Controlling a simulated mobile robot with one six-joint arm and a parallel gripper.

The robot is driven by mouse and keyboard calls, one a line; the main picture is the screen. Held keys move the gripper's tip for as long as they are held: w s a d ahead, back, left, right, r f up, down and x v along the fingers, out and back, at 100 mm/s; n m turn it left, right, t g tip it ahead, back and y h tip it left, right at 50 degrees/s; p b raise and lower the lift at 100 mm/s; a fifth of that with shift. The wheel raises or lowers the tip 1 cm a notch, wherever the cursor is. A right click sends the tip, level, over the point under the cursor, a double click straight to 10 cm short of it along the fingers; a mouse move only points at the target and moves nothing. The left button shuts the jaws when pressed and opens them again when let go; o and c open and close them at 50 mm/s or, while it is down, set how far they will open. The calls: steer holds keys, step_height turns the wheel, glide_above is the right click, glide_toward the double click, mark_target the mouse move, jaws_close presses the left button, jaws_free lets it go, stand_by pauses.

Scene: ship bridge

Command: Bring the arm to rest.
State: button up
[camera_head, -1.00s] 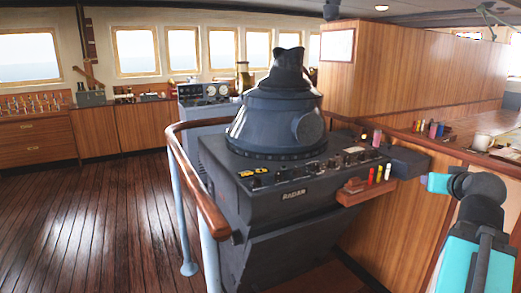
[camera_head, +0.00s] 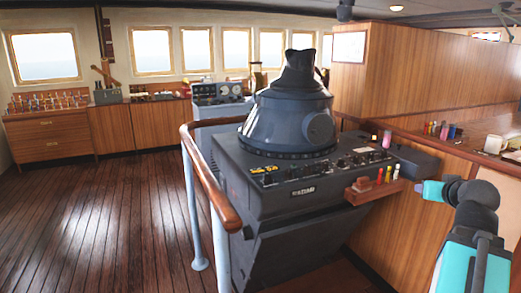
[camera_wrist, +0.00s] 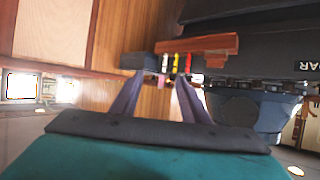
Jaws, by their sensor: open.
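My arm (camera_head: 475,225) is at the right edge of the head view, bent, beside the radar console (camera_head: 290,187). Its fingers cannot be made out there. In the wrist view my gripper (camera_wrist: 156,88) shows two dark fingers spread apart with nothing held between them. Beyond the fingertips are red, yellow and white pens (camera_wrist: 176,62) beside a reddish wooden block (camera_wrist: 200,46). Whether the fingers touch anything there cannot be told. In the head view the same small wooden rack (camera_head: 371,192) sits at the console's right front edge.
A wooden handrail (camera_head: 215,190) on pale posts curves around the console's left side. A wood-panelled partition (camera_head: 430,80) stands behind, with a counter holding a white mug (camera_head: 494,144) at right. The plank floor (camera_head: 100,215) at left is clear.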

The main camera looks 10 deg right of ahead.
steer(key=w+a+f+n+g+y+p, duration=0.1)
steer(key=w+a+f, duration=0.2)
steer(key=a+f, duration=0.3)
steer(key=w+a+f+y, duration=0.2)
steer(key=w+a+f, duration=0.15)
steer(key=f, duration=0.45)
steer(key=w+a+f+n+g+y+p, duration=0.1)
steer(key=w+a+f, duration=0.3)
steer(key=a+f, duration=0.15)
steer(key=s+a+f+n+g+y+p, duration=0.1)
steer(key=a+f+g+y, duration=0.1)
steer(key=a+f, duration=0.75)
steer(key=s+a+f+n+g+y+p, duration=0.15)
steer(key=a+f, duration=0.45)
steer(key=f, duration=0.6)
steer(key=s+a+f+n+g+p, duration=0.1)
steer(key=s+a+f+g, duration=0.2)
steer(key=s+a+f, duration=0.5)
steer(key=s+a+f+n+g, duration=0.1)
steer(key=s+a+f+g, duration=0.2)
steer(key=s+a+f, duration=0.5)
steer(key=s+d+f+g+h, duration=0.1)
steer(key=s+f, duration=0.3)
steer(key=s, duration=0.5)
steer(key=s+d+f+m+g+h+p, duration=0.1)
steer(key=s+f+g, duration=0.3)
steer(key=s, duration=0.5)
steer(key=shift+s+d+f, duration=0.15)
steer(key=shift+s+f, duration=0.05)
steer(key=shift+f, duration=0.4)
